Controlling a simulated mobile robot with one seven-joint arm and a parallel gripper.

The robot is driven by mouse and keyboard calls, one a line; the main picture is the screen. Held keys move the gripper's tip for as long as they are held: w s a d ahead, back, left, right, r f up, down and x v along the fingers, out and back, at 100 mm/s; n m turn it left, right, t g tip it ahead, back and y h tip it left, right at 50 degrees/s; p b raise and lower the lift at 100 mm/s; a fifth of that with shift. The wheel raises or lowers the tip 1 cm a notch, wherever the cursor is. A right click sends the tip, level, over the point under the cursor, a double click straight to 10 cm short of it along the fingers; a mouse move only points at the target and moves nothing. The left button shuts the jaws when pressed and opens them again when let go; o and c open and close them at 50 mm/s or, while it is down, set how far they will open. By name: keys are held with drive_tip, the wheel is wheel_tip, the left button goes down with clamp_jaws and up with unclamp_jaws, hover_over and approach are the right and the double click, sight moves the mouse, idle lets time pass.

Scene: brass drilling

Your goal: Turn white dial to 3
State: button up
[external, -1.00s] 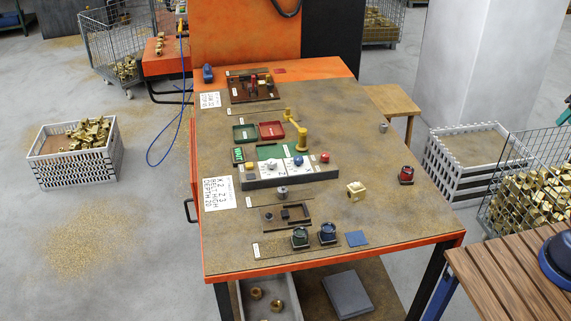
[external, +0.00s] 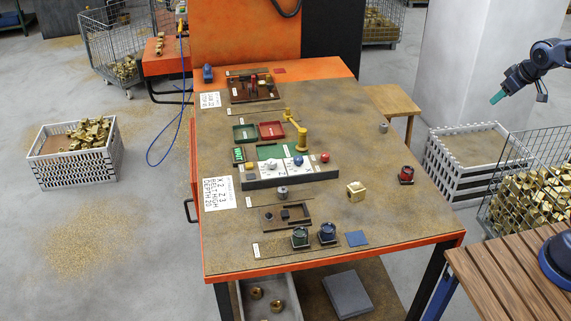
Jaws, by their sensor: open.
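The control panel (external: 310,177) lies across the middle of the workbench. On it, a pale dial (external: 272,166) sits on a white plate with markings and looks like the white dial. A blue dial (external: 298,161) stands on a similar plate just right of it. Their exact settings are too small to read. My gripper (external: 497,97) is in the upper right, high above the floor beyond the bench's right edge. It is open, with teal fingertips pointing down and left. It is far from the panel and touches nothing.
A yellow lever (external: 301,138) rises just behind the panel. A red knob (external: 325,158) is at its right. A brass block (external: 356,191), a red-topped item (external: 406,174) and a grey knob (external: 383,127) stand to the right. The bench between them is mostly clear.

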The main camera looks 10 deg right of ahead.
drive_tip(key=w+a+f+n+y, duration=0.1)
drive_tip(key=w+a+f+n, duration=0.1)
drive_tip(key=w+a, duration=0.35)
drive_tip(key=w+a+f+n+y, duration=0.1)
drive_tip(key=w+a+f, duration=0.15)
drive_tip(key=a, duration=0.55)
drive_tip(key=n+y, duration=0.4)
drive_tip(key=y, duration=0.5)
approach(275, 162)
drive_tip(key=shift+t, duration=0.3)
drive_tip(key=x, duration=0.9)
drive_tip(key=shift+s, duration=0.2)
drive_tip(key=c, duration=1)
